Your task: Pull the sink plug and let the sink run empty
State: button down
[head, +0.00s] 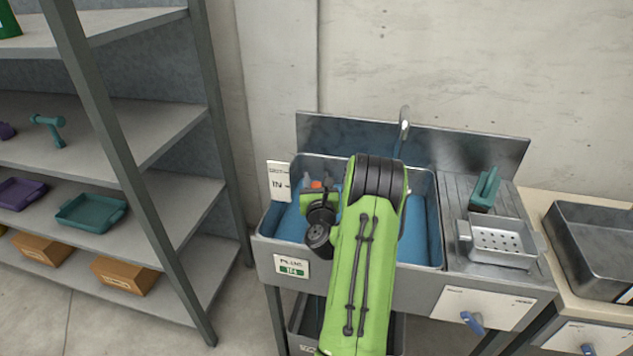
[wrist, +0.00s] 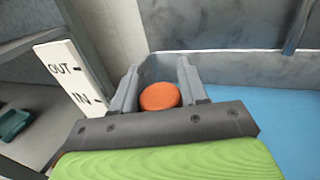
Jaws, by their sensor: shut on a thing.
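The steel sink (head: 436,182) holds blue water (head: 417,225). My gripper (head: 318,182) is at the sink's back left, low over the water. In the wrist view my gripper (wrist: 160,80) has its two grey fingers on either side of a round orange knob (wrist: 160,96), shut on it. The knob also shows as a small orange patch in the head view (head: 316,184). I take it for the sink plug's top; what is below it is hidden. A white OUT/IN sign (wrist: 75,78) stands left of the gripper.
A tap (head: 404,125) rises behind the sink. A perforated steel basket (head: 502,241) and a green-handled tool (head: 485,188) are on the drainboard to the right. A PLUG label (head: 291,267) with a green field is on the sink front. Shelving (head: 185,180) stands left.

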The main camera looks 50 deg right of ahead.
notch_tip(320, 180, up, 5)
jog(key=p, duration=0.3)
jog(key=shift+f+p, duration=0.2)
jog(key=shift+p, duration=0.15)
jog(key=c, duration=0.7)
grip_release()
jog(key=shift+f, duration=0.15)
